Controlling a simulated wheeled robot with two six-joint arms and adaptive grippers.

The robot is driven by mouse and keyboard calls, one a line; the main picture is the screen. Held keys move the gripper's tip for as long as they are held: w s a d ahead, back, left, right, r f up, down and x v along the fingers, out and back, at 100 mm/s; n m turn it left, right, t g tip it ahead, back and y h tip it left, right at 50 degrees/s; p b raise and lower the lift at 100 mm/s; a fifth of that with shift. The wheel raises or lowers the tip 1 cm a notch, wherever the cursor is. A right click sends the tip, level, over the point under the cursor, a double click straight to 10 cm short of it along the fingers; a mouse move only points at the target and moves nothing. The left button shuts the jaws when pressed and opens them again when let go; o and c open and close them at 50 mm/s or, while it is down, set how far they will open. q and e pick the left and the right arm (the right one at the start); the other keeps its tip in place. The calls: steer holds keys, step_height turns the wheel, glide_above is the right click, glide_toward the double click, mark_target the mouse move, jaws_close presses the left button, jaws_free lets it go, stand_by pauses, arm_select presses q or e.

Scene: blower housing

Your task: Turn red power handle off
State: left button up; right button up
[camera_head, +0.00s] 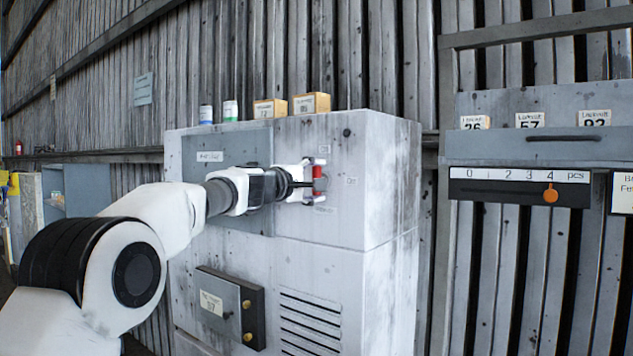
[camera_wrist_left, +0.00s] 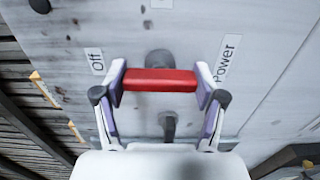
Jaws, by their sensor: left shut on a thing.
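The red power handle (camera_head: 318,172) is on the front of the grey cabinet and stands upright in the head view. In the left wrist view the red handle (camera_wrist_left: 158,80) lies across the picture between an "Off" label (camera_wrist_left: 95,60) and a "Power" label (camera_wrist_left: 228,57). My left gripper (camera_head: 312,183) reaches it from the left and is shut on it. In the wrist view, the fingers of my left gripper (camera_wrist_left: 160,82) sit at the two ends of the bar. My right gripper is not in view.
The grey cabinet (camera_head: 345,215) carries two boxes (camera_head: 311,103) and two small containers (camera_head: 206,114) on top. A lower control box (camera_head: 232,303) juts from its front. A shelf with a slider scale (camera_head: 520,187) is at the right.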

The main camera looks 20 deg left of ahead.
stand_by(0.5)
arm_select(q)
steer(key=o, duration=1.2)
steer(key=shift+c, duration=0.2)
steer(key=shift+a, duration=0.15)
steer(key=shift+s, duration=0.1)
steer(key=v, duration=1.2)
steer(key=shift+f, duration=0.1)
